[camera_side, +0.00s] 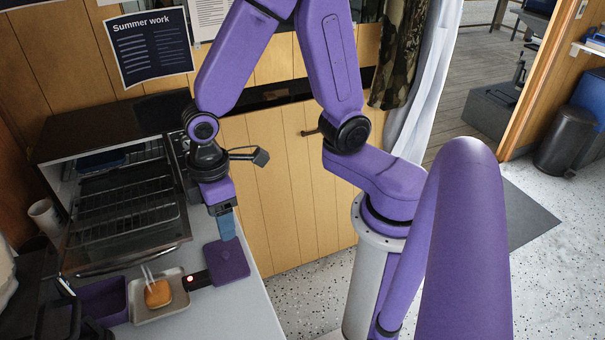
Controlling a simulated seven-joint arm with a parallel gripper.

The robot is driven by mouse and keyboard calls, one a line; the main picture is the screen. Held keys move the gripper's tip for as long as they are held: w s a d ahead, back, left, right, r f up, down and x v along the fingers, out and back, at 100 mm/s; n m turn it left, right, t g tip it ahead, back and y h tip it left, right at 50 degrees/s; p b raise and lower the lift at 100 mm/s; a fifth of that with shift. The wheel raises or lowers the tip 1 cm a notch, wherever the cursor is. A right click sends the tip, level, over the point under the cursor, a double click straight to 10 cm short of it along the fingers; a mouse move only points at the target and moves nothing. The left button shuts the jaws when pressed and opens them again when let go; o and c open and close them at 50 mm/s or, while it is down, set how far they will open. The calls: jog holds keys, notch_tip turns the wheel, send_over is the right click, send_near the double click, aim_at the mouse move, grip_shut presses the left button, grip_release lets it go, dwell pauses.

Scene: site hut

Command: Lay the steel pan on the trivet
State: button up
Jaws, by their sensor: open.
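My gripper (228,236) points down at the right end of the counter, its blue-grey fingers just above a flat purple square (228,264). It is open and nothing shows between its fingers. The purple square looks like the trivet, and nothing lies on it. A shallow pale metal pan (176,307), probably the steel pan, sits on the counter to its left. An orange block (158,293) with thin pale prongs standing over it is in this pan. Whether the fingers touch the square cannot be told.
A toaster oven (75,132) stands behind with its door down and racks showing. A purple bin (104,302) is left of the pan. A small dark device (198,281) with a red light lies between pan and square. A cup (44,215) stands far left.

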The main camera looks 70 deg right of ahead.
jog(key=s+d+r+n, duration=0.1)
jog(key=s+d+r, duration=0.2)
jog(key=s, duration=0.3)
jog(key=s+d+r+n, duration=0.1)
jog(key=s+d+r, duration=0.3)
jog(key=s, duration=0.3)
jog(key=shift+s+d+r, duration=0.15)
jog(key=shift+s+d, duration=0.15)
jog(key=shift+d, duration=0.55)
